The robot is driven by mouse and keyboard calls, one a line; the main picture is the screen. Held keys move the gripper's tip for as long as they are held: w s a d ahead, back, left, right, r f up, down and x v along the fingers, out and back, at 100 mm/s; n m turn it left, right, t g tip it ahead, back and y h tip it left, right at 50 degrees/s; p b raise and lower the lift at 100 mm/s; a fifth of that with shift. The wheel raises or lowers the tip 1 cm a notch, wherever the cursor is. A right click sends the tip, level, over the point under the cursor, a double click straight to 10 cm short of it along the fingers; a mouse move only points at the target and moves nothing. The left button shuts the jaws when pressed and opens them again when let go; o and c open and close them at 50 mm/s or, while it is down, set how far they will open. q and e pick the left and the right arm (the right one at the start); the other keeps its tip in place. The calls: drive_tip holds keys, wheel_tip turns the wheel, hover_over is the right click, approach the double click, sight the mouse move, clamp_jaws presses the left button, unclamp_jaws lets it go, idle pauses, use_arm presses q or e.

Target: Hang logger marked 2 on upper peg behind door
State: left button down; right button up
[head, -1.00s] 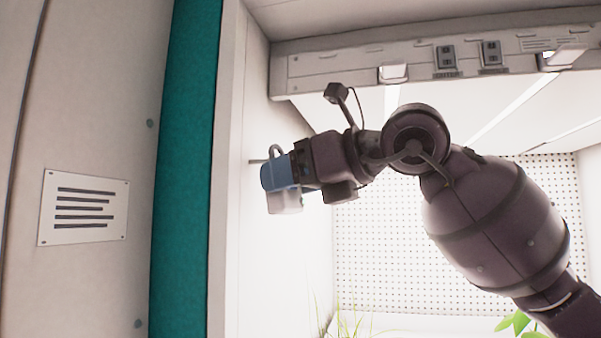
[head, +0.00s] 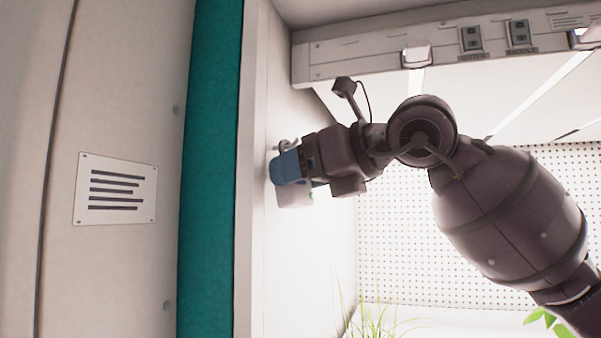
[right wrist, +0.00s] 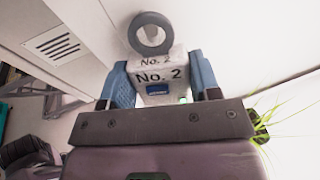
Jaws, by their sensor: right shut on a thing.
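The logger (head: 296,194) is a small pale box with a grey hanging ring (head: 289,144) on top. In the right wrist view the logger (right wrist: 160,75) reads "No. 2", and its ring (right wrist: 151,34) stands upright above it. My right gripper (head: 285,167) is shut on the logger, with blue fingers on both sides, close to the chamber's left inner wall. The peg is not clear now; it seems hidden at the ring. I cannot tell whether the ring is around it. My left gripper is not in view.
A beam with switches (head: 440,48) runs above. A perforated panel (head: 430,235) closes the back, with plants (head: 372,322) low down.

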idle(0.3)
drive_tip(key=o, duration=1)
drive_tip(key=shift+o, duration=0.2)
drive_tip(key=b+v, duration=0.2)
drive_tip(key=v, duration=0.9)
drive_tip(key=shift+a+f, duration=0.1)
